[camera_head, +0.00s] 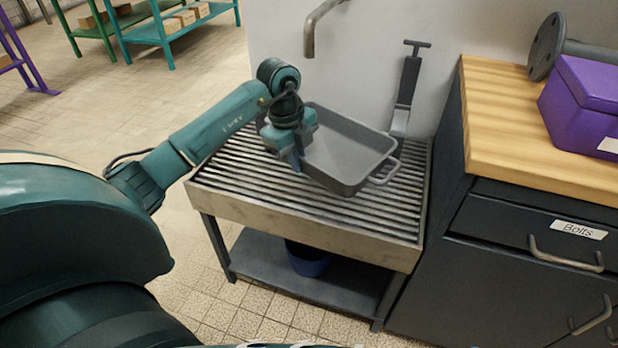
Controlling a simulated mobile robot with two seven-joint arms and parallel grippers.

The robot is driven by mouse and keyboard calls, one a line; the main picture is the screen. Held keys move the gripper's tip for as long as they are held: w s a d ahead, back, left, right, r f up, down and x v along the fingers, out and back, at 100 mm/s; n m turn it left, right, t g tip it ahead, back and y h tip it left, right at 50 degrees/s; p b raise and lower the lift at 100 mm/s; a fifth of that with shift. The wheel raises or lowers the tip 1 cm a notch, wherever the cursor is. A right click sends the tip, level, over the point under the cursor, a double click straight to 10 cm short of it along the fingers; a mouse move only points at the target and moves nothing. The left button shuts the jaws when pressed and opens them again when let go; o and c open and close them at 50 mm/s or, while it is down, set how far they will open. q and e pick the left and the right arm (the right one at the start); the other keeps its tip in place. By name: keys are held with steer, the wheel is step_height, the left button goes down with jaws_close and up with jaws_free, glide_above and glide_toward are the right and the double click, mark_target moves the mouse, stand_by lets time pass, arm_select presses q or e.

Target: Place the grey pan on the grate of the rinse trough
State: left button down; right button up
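The grey pan (345,150) is a rectangular, shallow pan with a loop handle showing on its right side. It is over the slatted grate (250,172) of the rinse trough (300,219), towards the back right. I cannot tell whether its base fully touches the slats. My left gripper (295,160) comes in from the left and points down at the pan's left side, opposite the visible handle. Its fingers look closed on the pan there, though the contact is partly hidden. My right gripper is not in view.
A tap (314,28) hangs from the wall above the trough. A grey long-handled tool (406,85) stands upright behind the pan. A dark cabinet with a wooden top (500,125) and a purple box (585,95) borders the right. The grate's left and front are clear.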

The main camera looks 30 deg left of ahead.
arm_select(q)
steer(key=a+n, duration=0.2)
steer(key=n, duration=0.2)
steer(key=b, duration=0.1)
glide_above(295, 201)
steer(key=shift+y, duration=0.3)
step_height(295, 201, down, 6)
steer(key=shift+s+a+r, duration=0.15)
step_height(295, 201, down, 5)
steer(key=shift+r+b, duration=0.2)
steer(key=shift+b, duration=0.55)
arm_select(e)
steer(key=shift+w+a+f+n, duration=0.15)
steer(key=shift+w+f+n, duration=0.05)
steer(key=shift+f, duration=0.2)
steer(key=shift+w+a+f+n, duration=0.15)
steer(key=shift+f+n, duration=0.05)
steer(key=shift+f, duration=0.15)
arm_select(q)
steer(key=shift+f, duration=0.1)
steer(key=c, duration=2.1)
jaws_free()
steer(key=shift+f, duration=0.1)
steer(key=o, duration=0.4)
